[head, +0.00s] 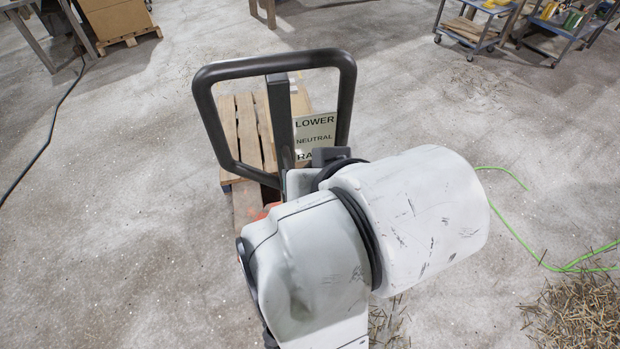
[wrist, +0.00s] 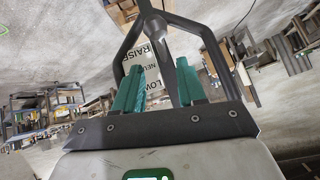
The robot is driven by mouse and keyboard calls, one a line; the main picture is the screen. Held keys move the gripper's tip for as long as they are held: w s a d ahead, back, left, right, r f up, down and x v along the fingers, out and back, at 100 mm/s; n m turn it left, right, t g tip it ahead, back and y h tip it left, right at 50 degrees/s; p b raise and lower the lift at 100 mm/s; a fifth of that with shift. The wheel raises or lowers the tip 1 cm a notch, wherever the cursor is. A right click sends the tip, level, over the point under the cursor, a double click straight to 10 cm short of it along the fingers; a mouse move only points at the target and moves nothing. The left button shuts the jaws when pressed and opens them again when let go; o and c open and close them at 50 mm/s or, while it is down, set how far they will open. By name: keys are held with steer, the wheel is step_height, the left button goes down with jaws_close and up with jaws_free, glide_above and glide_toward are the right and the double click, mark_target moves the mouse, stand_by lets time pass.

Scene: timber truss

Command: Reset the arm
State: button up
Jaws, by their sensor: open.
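My gripper (wrist: 160,66) shows in the wrist view as two green fingers, spread apart with a clear gap between them. I see nothing held between the fingers. In the head view my white arm links fill the lower middle, and my gripper does not show there. Beyond the fingers in the wrist view is the black looped handle of a pallet jack, with its sign partly hidden behind the fingers. I cannot tell how far the fingers are from the handle.
The pallet jack handle (head: 205,110) stands just past my arm, with a lettered sign (head: 316,138) and wooden pallet (head: 229,127). A green cable (head: 520,240) and wood scraps (head: 580,308) lie right. Carts (head: 477,28) stand far right. Open concrete floor lies left.

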stand_by(0.3)
steer(key=s+d+f+g+h, duration=0.3)
steer(key=d+f+h, duration=0.1)
steer(key=d+f, duration=1.3)
steer(key=s+d+f+m+g, duration=0.1)
steer(key=s+d+f+g, duration=0.1)
steer(key=s+d+f, duration=0.3)
steer(key=s+d+f+m+g, duration=0.1)
steer(key=s+d+f+g, duration=0.1)
steer(key=s+d+f, duration=0.3)
steer(key=s+f, duration=0.3)
steer(key=s, duration=0.4)
steer(key=shift+d, duration=0.1)
